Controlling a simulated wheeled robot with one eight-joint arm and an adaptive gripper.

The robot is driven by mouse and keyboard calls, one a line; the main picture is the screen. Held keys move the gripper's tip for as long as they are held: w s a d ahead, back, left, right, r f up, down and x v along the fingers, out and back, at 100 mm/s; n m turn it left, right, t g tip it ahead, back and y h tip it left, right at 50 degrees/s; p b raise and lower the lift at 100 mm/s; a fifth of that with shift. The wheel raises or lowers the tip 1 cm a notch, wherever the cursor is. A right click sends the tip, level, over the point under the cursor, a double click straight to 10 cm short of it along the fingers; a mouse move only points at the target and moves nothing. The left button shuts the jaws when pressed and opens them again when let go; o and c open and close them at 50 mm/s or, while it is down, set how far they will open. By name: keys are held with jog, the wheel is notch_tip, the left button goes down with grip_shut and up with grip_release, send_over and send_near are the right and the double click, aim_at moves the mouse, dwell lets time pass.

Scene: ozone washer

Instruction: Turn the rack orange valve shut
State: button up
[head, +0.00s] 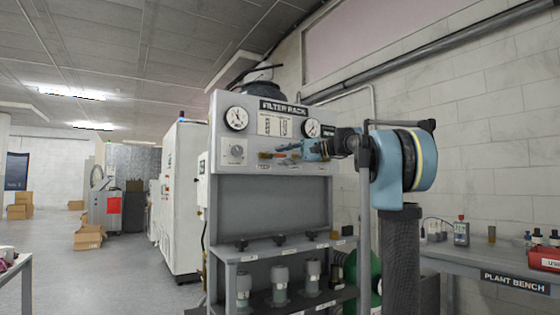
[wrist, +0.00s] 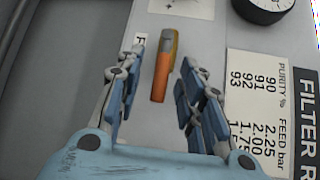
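The orange valve handle (wrist: 162,75) is a short bar on the grey rack panel. It lies lengthwise between my gripper's two fingers in the wrist view, with a visible gap on each side. In the head view the orange handle (head: 265,155) lies roughly level on the panel's lower front, near the fingertips. My gripper (wrist: 160,85) is open and empty, with blue-grey jointed fingers. In the head view my gripper (head: 281,148) reaches in from the right in front of the panel and hides part of the valve row.
The filter rack panel (head: 218,160) carries a left gauge (head: 236,118), a right gauge (head: 312,127) and a knob (head: 236,151). A printed chart (wrist: 255,110) is beside the handle. Cylinders stand on the shelf below. A plant bench (head: 470,270) is at right. Open floor lies left.

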jog(key=shift+x, duration=0.8)
grip_shut()
